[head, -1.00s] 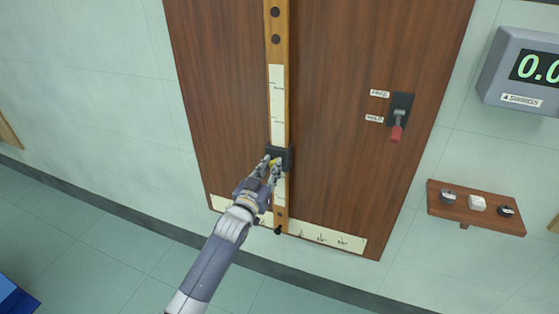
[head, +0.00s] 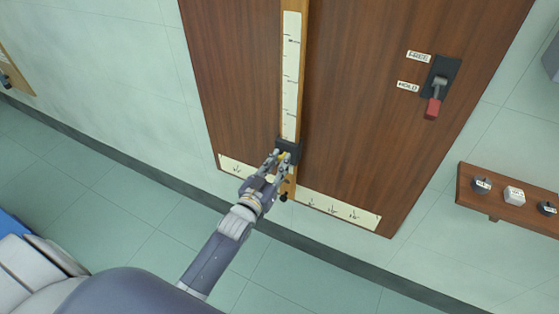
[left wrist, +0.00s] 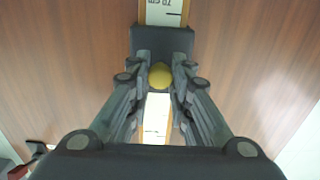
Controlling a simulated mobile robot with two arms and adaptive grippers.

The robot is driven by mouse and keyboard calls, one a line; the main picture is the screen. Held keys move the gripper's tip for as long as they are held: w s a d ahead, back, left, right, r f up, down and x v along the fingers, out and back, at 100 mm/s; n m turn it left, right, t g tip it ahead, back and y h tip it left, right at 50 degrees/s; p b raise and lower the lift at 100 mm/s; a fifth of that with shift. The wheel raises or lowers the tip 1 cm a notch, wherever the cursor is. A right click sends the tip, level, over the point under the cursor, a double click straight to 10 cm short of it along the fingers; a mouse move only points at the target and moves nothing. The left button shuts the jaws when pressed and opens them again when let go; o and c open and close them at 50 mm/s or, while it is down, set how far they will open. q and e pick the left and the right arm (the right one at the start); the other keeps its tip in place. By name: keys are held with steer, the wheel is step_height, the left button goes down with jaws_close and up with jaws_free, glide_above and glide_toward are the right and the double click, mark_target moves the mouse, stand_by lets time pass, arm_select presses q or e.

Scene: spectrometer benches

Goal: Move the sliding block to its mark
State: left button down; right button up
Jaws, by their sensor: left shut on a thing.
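The sliding block (head: 288,147) is dark and sits on a vertical wooden rail with a white scale strip (head: 291,75), near the rail's lower end. In the left wrist view the block (left wrist: 162,40) has a round yellow knob (left wrist: 160,76) in front of it. My left gripper (head: 280,159) is at the block with its fingers shut on the knob, one on each side; it also shows in the left wrist view (left wrist: 160,84). Part of the "70 cm" marking shows just past the block. I cannot make out which mark is the block's own. My right gripper is not in view.
A lever with a red handle (head: 433,108) is on the panel at right, by FREE (head: 418,56) and HOLD (head: 408,86) labels, its handle pointing down. A small shelf (head: 510,199) with several weights is at far right. A white strip with arrows (head: 338,209) runs along the panel's bottom.

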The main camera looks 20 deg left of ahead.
arm_select(q)
steer(key=c, duration=1.5)
jaws_free()
steer(key=shift+r, duration=0.15)
steer(key=shift+o, duration=0.4)
steer(key=shift+d, duration=0.1)
steer(key=shift+s, duration=0.5)
steer(key=s, duration=1.1)
steer(key=shift+a, duration=0.25)
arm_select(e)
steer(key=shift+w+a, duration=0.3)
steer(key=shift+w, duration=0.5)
